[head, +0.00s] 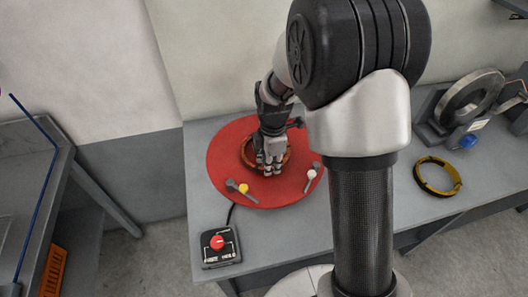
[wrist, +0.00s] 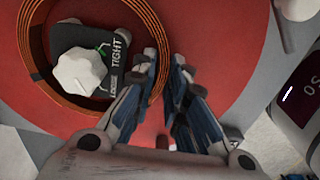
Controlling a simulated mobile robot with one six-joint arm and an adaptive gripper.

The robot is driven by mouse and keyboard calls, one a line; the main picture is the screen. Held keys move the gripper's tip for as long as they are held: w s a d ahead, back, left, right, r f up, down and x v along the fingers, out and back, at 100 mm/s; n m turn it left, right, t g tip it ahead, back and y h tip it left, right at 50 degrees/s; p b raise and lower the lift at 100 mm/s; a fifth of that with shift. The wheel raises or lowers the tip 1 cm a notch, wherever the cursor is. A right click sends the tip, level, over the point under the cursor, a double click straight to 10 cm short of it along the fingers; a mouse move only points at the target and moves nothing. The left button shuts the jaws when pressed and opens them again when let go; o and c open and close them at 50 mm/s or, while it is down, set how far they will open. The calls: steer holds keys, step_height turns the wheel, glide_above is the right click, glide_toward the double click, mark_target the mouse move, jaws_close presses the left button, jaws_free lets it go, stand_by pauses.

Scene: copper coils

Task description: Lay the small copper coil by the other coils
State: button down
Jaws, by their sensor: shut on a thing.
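The copper coil (head: 247,150) is a ring of orange-brown wire over the round red disc (head: 222,171) on the table. In the wrist view the coil (wrist: 29,55) surrounds a dark block with a white knob. My gripper (head: 272,170) points down at the coil; in the wrist view its fingertips (wrist: 166,58) are shut on the coil's right side, one finger inside the ring and one outside. Whether the coil rests on the disc or is slightly raised, I cannot tell. No group of other copper coils is clear in view.
The white knob (wrist: 80,71) is marked LOOSE and TIGHT. Levers with a yellow knob (head: 244,188) and a white knob (head: 311,174) stand at the disc's front. A red-button box (head: 220,246) is front left. A yellow-black ring (head: 424,187) and a large grey ring (head: 449,103) are right.

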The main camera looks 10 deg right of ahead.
stand_by(0.4)
steer(key=shift+r+p, duration=2.85)
steer(key=shift+r, duration=0.75)
steer(key=shift+d, duration=0.1)
